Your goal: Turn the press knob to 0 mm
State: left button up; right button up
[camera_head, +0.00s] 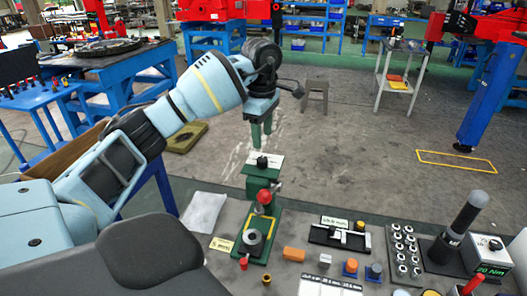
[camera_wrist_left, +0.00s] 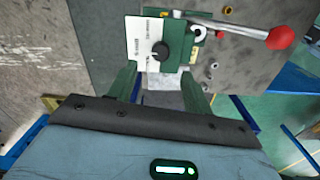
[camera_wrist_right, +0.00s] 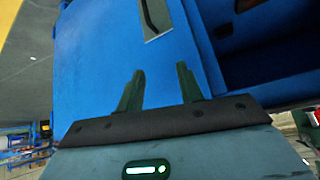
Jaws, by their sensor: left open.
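The press knob (camera_head: 262,162) is a small black dial on a white label plate (camera_head: 274,159) on top of the green press (camera_head: 257,185). In the left wrist view the knob (camera_wrist_left: 160,50) lies just beyond and roughly between my fingertips. The plate's print is too small to read, so I cannot tell the setting. My left gripper (camera_head: 262,133) is open and empty, pointing down above the knob and apart from it; it also shows in the left wrist view (camera_wrist_left: 161,75). My right gripper (camera_wrist_right: 159,80) is open and empty before a blue surface, outside the head view.
The press lever (camera_wrist_left: 240,30) with its red ball (camera_wrist_left: 281,37) sticks out beside the plate. The grey bench holds an orange block (camera_head: 294,254), a socket tray (camera_head: 403,252) and a torque tester (camera_head: 488,252). Open floor lies behind the bench.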

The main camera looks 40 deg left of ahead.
aim_at(263, 160)
pick_arm(q)
jog(key=shift+s+d+f, duration=0.1)
jog(key=shift+s+f, duration=0.05)
jog(key=shift+f, duration=0.05)
notch_tip(263, 160, down, 7)
jog(key=shift+f, duration=0.2)
dwell(0.4)
jog(key=c, duration=1)
